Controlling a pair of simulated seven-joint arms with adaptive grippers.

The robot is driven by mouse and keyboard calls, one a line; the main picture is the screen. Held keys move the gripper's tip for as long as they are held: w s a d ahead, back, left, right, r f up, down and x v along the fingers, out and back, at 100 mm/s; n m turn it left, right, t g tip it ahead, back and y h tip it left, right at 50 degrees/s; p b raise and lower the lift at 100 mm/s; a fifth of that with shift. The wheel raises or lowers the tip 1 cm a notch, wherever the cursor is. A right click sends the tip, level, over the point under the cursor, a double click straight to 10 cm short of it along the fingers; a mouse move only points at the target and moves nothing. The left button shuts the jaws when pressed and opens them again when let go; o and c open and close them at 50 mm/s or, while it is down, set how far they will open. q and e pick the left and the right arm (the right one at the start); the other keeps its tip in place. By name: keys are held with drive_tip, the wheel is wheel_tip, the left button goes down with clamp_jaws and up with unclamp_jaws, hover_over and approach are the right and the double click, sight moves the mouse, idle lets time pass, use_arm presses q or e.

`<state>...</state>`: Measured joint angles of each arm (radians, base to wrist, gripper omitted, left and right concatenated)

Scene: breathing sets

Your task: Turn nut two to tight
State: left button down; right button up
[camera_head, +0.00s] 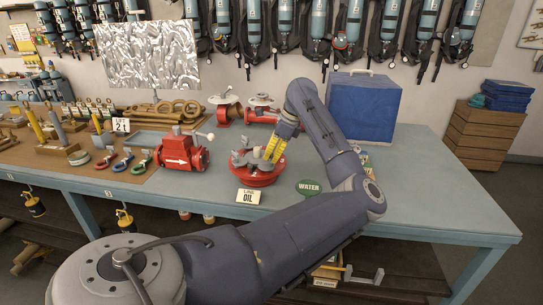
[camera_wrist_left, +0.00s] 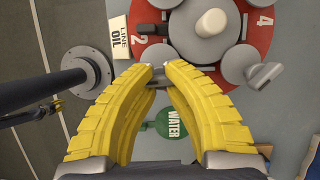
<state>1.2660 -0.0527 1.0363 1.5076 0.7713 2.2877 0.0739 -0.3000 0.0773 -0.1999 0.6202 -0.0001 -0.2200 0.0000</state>
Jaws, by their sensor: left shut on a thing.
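A red round flange (camera_head: 258,176) with grey fittings on top stands on the blue-grey bench. In the left wrist view the red disc (camera_wrist_left: 256,45) carries a white 2 and a white 4, around a grey hub with a pale round post (camera_wrist_left: 211,23). My left gripper (camera_head: 276,150) reaches down over the flange with yellow fingers. In the left wrist view its fingertips (camera_wrist_left: 164,74) are shut on a small grey nut, near the number 2. The fingers hide most of the nut, so its turn cannot be told. My right gripper is in neither view.
A red valve (camera_head: 182,152) stands to the left. A blue case (camera_head: 362,108) stands behind my arm. The bench's right end is clear.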

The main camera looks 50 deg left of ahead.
use_arm(q)
drive_tip(key=m, duration=0.2)
drive_tip(key=m+t+y, duration=0.1)
drive_tip(key=m, duration=0.1)
drive_tip(key=shift+s+a+t, duration=0.1)
drive_tip(key=shift+s+t, duration=0.05)
drive_tip(key=shift+t, duration=0.15)
drive_tip(key=m+t, duration=0.1)
drive_tip(key=m, duration=0.3)
drive_tip(key=shift+r+m, duration=0.15)
drive_tip(key=shift+m, duration=0.15)
drive_tip(key=shift+m+t, duration=0.3)
drive_tip(key=shift+t, duration=0.1)
drive_tip(key=c, duration=1.1)
unclamp_jaws()
drive_tip(key=shift+a, duration=0.1)
drive_tip(key=shift+o, duration=0.9)
drive_tip(key=v, duration=1.2)
drive_tip(key=shift+d, duration=0.25)
